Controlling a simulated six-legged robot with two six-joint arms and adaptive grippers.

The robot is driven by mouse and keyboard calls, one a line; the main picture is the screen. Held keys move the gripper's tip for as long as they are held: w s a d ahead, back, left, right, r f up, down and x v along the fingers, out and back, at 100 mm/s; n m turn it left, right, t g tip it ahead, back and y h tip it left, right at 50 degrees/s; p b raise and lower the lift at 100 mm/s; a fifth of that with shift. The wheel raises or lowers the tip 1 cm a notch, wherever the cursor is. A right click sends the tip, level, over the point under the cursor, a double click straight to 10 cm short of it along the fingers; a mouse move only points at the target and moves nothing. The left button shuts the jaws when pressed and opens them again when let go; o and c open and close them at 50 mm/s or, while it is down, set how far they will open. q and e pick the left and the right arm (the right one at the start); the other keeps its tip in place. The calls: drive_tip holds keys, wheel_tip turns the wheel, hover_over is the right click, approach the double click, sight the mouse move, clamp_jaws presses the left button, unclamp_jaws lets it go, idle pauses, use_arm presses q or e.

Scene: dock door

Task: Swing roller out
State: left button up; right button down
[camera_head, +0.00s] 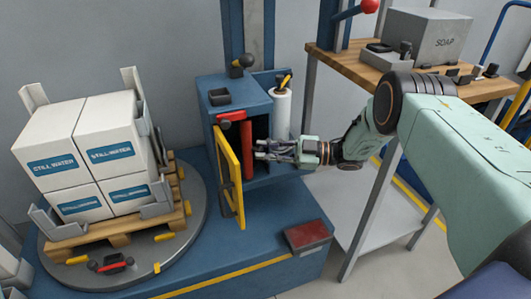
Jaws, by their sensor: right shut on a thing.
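A blue cabinet (240,92) stands on the blue machine base, with its front opening dark inside. Its yellow door (229,176) is swung open toward the front left. A red upright roller (247,150) shows in the opening. My right gripper (262,150) reaches in from the right, its fingers level with the roller's middle and shut on it; the contact is small and partly hidden. A white film roll (282,113) stands upright behind the gripper, on the cabinet's right side. My left gripper is not in view.
A round turntable (190,247) at left carries a pallet (60,246) of white Still Water boxes (108,155). A wooden bench (330,60) with a grey SOAP box (430,38) stands at back right. A red pad (307,235) lies on the base in front.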

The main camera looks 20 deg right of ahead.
drive_tip(key=shift+f, duration=0.1)
drive_tip(key=c, duration=1.3)
unclamp_jaws()
drive_tip(key=shift+o, duration=0.6)
